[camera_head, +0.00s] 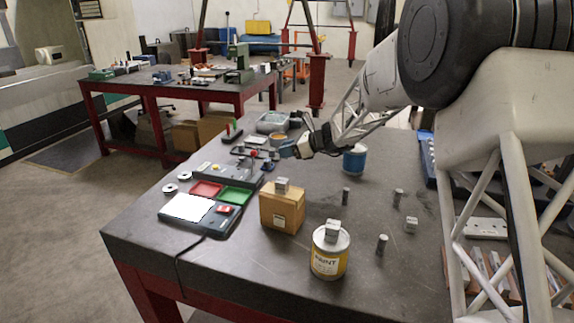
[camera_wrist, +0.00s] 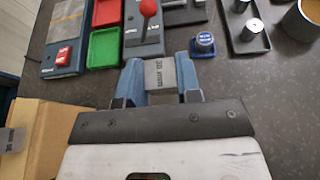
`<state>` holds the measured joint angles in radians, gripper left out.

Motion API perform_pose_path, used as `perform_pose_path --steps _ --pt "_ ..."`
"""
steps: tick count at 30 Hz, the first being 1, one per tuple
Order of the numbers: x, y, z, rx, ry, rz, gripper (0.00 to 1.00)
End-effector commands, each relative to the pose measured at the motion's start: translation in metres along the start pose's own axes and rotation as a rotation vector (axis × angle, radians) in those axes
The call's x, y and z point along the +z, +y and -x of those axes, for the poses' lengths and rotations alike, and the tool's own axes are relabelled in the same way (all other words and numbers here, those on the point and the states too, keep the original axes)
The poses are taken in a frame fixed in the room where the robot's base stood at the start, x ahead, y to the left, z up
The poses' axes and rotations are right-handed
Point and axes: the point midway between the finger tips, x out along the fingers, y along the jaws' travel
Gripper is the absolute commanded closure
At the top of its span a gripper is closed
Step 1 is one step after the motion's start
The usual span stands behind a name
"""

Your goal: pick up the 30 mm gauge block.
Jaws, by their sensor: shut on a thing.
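My gripper (camera_head: 288,151) is over the far part of the dark workbench in the head view. In the wrist view its two blue fingers (camera_wrist: 160,80) are shut on a grey metal gauge block (camera_wrist: 161,72) with small dark lettering, which I cannot read for certain. The block sits between the fingertips. Other small grey blocks show in the head view: one on the cardboard box (camera_head: 282,184), one on the paint can (camera_head: 333,227) and one on the bench (camera_head: 411,224). I cannot read their sizes. In the head view the held block is hardly distinguishable.
The cardboard box (camera_head: 283,210) and yellow paint can (camera_head: 329,256) stand near the front. A device with red and green trays (camera_head: 237,195) lies left. A red-knobbed control box (camera_wrist: 146,30) is just beyond my gripper. Several metal pegs (camera_head: 382,244) stand at right. A blue can (camera_head: 354,160) stands behind.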

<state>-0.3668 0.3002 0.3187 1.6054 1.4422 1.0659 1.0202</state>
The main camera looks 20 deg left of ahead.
Motion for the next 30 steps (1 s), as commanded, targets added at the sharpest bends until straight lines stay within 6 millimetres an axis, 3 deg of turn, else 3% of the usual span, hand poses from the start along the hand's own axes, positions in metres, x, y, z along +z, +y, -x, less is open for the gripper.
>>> perform_pose_path --steps 9,18,30 --pt "0.076 0.000 0.032 -0.001 -0.002 0.004 0.98" --pt "0.133 0.000 0.055 -0.001 -0.002 0.003 0.98" --pt "0.163 0.000 0.068 0.000 -0.001 0.000 0.98"
